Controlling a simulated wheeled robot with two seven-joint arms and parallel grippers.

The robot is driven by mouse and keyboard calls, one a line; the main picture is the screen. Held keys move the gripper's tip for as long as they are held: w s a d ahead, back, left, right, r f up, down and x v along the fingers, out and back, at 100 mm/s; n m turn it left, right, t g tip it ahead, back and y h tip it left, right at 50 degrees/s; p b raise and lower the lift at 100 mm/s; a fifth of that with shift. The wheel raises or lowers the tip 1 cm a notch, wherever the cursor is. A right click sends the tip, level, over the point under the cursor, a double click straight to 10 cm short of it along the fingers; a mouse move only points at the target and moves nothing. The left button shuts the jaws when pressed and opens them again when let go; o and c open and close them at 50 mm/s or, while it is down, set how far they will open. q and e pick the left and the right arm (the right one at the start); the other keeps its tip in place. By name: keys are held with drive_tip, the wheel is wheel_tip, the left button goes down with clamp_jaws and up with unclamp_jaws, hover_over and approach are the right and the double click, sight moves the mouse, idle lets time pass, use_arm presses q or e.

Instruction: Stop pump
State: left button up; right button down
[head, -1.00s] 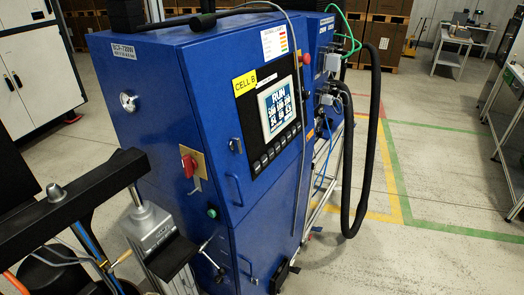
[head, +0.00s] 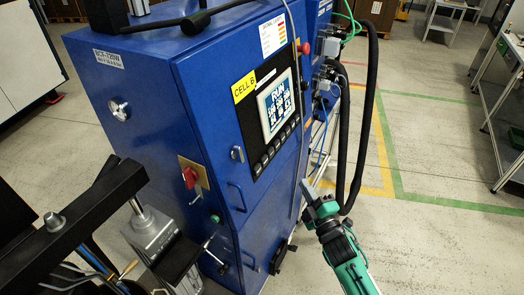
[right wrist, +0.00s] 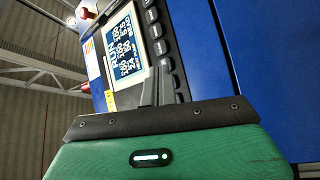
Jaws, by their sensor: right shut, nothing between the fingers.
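The blue pump cabinet (head: 135,70) stands in the middle of the head view. Its black control panel has a lit screen (head: 275,105) reading RUN, with a row of black keys (head: 270,153) below it. The screen (right wrist: 124,47) and keys (right wrist: 158,45) also show in the right wrist view. A red mushroom button (head: 305,48) sits at the panel's upper right. My right gripper (head: 307,187) is shut and empty, right of and below the panel. In the right wrist view its fingers (right wrist: 150,90) overlap the key row; contact cannot be told. My left gripper is not in view.
A black beam and post assembly (head: 60,225) stands at front left.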

sight(265, 161)
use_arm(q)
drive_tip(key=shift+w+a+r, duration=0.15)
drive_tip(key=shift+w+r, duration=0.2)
use_arm(e)
drive_tip(key=shift+n+t+y, duration=0.4)
drive_tip(key=shift+n+y, duration=0.1)
drive_tip(key=shift+n, duration=0.2)
drive_tip(key=r, duration=0.6)
drive_tip(key=shift+w+a, duration=0.1)
drive_tip(key=shift+a, duration=0.3)
drive_tip(key=shift+f, duration=0.1)
